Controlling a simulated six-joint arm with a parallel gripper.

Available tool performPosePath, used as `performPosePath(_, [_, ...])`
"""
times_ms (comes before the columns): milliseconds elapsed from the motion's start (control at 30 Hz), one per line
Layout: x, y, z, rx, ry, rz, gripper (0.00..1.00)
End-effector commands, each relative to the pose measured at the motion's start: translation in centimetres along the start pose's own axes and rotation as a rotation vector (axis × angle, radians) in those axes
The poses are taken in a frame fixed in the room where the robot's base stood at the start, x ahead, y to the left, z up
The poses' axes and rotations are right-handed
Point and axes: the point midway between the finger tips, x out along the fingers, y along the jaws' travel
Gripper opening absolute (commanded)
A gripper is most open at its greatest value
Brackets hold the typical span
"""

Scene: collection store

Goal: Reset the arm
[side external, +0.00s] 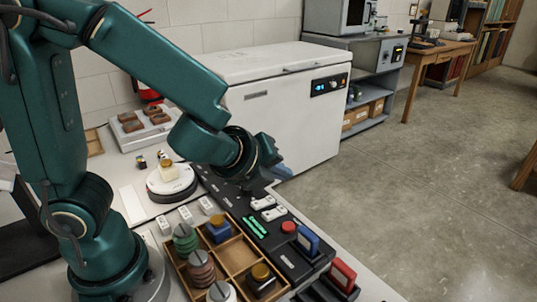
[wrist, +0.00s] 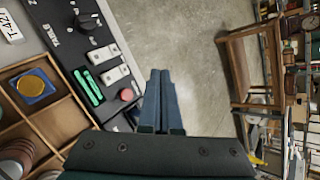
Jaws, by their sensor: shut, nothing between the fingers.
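My teal arm reaches over the bench from the left in the side external view. My gripper (side external: 281,172) hangs in the air above the far end of a black control panel (side external: 287,262), in front of the white chest freezer. In the wrist view my gripper (wrist: 160,78) has its two blue-grey fingers together with nothing between them. They point past the panel's edge, over the grey floor. The panel, also at the left of the wrist view (wrist: 72,45), carries a black knob, white switches, green lights and a red button (wrist: 126,95).
A wooden compartment tray (side external: 238,258) holds several capped pieces. Blue (side external: 308,238) and red (side external: 342,274) upright parts stand by the panel's near end. A round white device (side external: 172,187) and a tray of brown blocks (side external: 143,136) stand behind. The freezer (side external: 285,125) borders the bench; floor at right is clear.

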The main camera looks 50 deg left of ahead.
Motion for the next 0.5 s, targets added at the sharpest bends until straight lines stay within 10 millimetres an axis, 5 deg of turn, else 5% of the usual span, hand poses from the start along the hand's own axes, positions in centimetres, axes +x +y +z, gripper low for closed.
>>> performPosePath(100, [-2.0, 1.0, 3.9, -0.298, -0.077, 0.022, 0.00])
performPosePath(233, [-4.7, 3.5, 6.2, -0.706, -0.138, 0.078, 0.00])
performPosePath(367, [-7.3, 5.8, 6.3, -1.137, -0.161, 0.141, 0.00])
performPosePath(500, [-9.7, 7.1, 4.3, -1.551, -0.127, 0.225, 0.00])
